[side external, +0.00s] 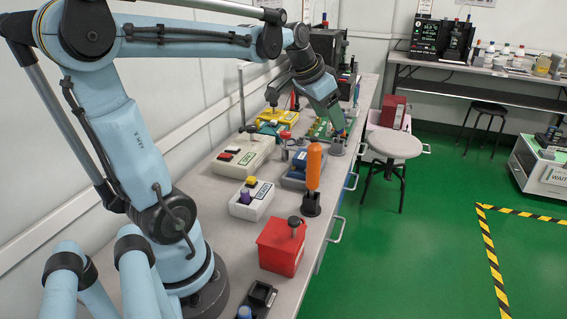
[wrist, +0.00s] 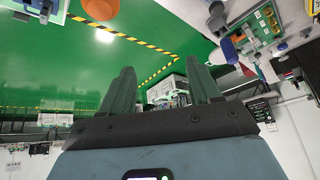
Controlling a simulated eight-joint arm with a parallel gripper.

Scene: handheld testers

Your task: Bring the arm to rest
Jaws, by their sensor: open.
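My arm reaches from its base at the lower left out over the bench in the side external view. My gripper (side external: 341,127) is over the far part of the bench, near its right edge, close to a green board (side external: 318,130). Its fingertips are partly hidden there, and I cannot tell how far they are above the bench. In the wrist view my gripper (wrist: 158,82) has its two dark green fingers apart with nothing between them. Behind them are the green floor and distant furniture.
On the bench (side external: 225,285) stand a cream tester (side external: 243,155), a white box with a yellow button (side external: 252,199), a blue tester (side external: 298,170), an upright orange-handled tool (side external: 314,165) and a red box (side external: 281,247). A stool (side external: 394,145) stands right of the bench.

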